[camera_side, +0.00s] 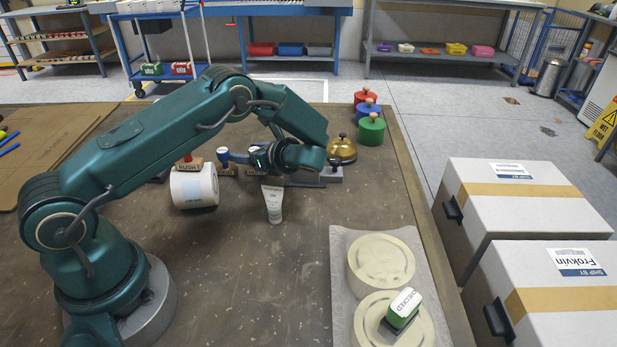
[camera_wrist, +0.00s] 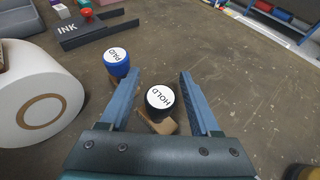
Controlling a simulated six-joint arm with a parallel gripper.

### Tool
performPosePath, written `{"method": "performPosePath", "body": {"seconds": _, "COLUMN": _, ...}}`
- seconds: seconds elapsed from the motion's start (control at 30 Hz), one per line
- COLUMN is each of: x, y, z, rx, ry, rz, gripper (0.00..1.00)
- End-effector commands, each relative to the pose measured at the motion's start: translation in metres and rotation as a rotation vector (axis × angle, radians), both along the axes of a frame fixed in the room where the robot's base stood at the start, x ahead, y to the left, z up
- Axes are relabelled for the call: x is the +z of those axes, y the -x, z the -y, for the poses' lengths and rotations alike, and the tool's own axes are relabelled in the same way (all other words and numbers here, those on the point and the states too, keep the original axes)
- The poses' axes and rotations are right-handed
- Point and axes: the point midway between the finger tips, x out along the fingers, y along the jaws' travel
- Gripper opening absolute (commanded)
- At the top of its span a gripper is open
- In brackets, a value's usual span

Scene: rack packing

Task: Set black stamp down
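The black stamp (camera_wrist: 160,99), with a white HOLD label on its round top and a wooden base, stands between the two fingers of my gripper (camera_wrist: 160,88) in the wrist view. A gap shows between the stamp and each finger, so the gripper looks open around or just above it. In the side view, my gripper (camera_side: 275,158) is low over the table, and the black stamp (camera_side: 256,170) is partly hidden beside it. I cannot tell the fingers' exact height.
A blue PAID stamp (camera_wrist: 116,62) stands close by, left of the black one. A white roll (camera_side: 193,187), a white tube (camera_side: 273,204) and a gold bell (camera_side: 342,150) are near. A green CHECKED stamp (camera_side: 403,308) sits on a pale disc. The front middle of the table is clear.

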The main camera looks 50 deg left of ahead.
Motion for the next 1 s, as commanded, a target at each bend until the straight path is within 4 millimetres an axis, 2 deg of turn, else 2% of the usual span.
{"method": "performPosePath", "body": {"seconds": 0.3, "x": 0.001, "y": 0.000, "z": 0.000, "rx": 0.000, "ry": 0.000, "rz": 0.000, "gripper": 0.64}}
{"method": "performPosePath", "body": {"seconds": 0.43, "x": 0.006, "y": -0.001, "z": 0.010, "rx": -0.003, "ry": -0.002, "rz": 0.001, "gripper": 0.64}}
{"method": "performPosePath", "body": {"seconds": 0.8, "x": 0.029, "y": -0.006, "z": 0.081, "rx": -0.004, "ry": -0.002, "rz": 0.004, "gripper": 0.64}}
{"method": "performPosePath", "body": {"seconds": 1.0, "x": 0.039, "y": -0.007, "z": 0.105, "rx": -0.002, "ry": -0.002, "rz": 0.002, "gripper": 0.64}}
